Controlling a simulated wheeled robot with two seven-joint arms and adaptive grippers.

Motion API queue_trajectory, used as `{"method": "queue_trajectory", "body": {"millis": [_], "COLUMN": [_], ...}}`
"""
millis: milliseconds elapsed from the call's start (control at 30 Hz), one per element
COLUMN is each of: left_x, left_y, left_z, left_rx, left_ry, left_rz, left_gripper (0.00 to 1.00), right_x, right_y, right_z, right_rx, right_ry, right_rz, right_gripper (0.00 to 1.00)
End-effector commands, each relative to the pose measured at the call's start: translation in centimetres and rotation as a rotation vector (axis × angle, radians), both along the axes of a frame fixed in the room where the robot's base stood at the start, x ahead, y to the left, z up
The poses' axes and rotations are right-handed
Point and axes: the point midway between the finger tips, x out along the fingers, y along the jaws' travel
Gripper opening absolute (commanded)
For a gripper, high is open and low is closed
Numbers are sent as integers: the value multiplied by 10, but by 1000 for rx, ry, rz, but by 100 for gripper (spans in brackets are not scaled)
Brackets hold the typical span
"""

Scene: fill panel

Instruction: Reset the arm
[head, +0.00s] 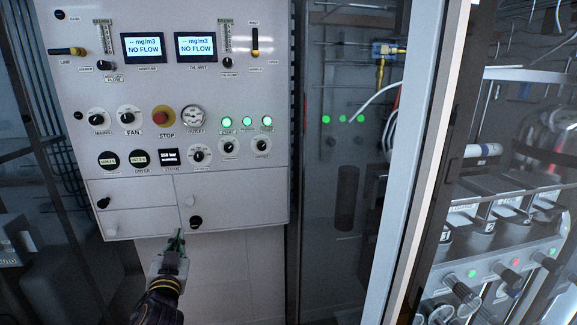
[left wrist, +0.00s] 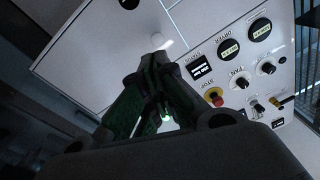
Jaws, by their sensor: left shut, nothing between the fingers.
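My left gripper (head: 177,240) is in the head view at the lower edge of the fill panel (head: 230,90), just below the black knob (head: 196,222) of the right lower door. Its fingers are shut with nothing between them. In the left wrist view the gripper (left wrist: 160,75) shows its dark green fingers brought together in front of the pale panel face, close to a white knob (left wrist: 160,41). I cannot tell whether the fingertips touch the panel. My right gripper does not show in either view.
The panel carries two screens reading NO FLOW (head: 143,47), a red STOP button (head: 162,116), a gauge (head: 193,118), and lit green buttons (head: 227,122). A glass door with a pale frame (head: 420,160) stands to the right. Beyond it is a rack with handles (head: 484,225).

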Motion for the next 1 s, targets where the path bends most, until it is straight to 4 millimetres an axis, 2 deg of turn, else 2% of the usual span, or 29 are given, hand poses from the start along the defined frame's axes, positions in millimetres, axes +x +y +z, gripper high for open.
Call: {"method": "queue_trajectory", "body": {"millis": [33, 267, 400, 600, 733, 1000], "left_x": [-8, -51, -87, -150, -184, -232], "left_y": [2, 2, -6, -26, -38, -57], "left_z": [-20, -110, -161, -221, -245, -269], "left_rx": [-26, -125, -173, -234, -258, -289], "left_ry": [62, 373, 574, 859, 999, 1180], "left_rz": [15, 66, 68, 36, 3, -61], "left_gripper": [0, 0, 0, 0, 0, 0], "right_x": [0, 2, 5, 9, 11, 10], "right_y": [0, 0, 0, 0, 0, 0], "right_z": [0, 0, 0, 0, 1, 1], "right_rx": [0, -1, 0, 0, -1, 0], "right_ry": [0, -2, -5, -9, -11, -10], "right_rz": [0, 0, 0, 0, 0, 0], "right_gripper": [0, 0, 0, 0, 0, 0]}}
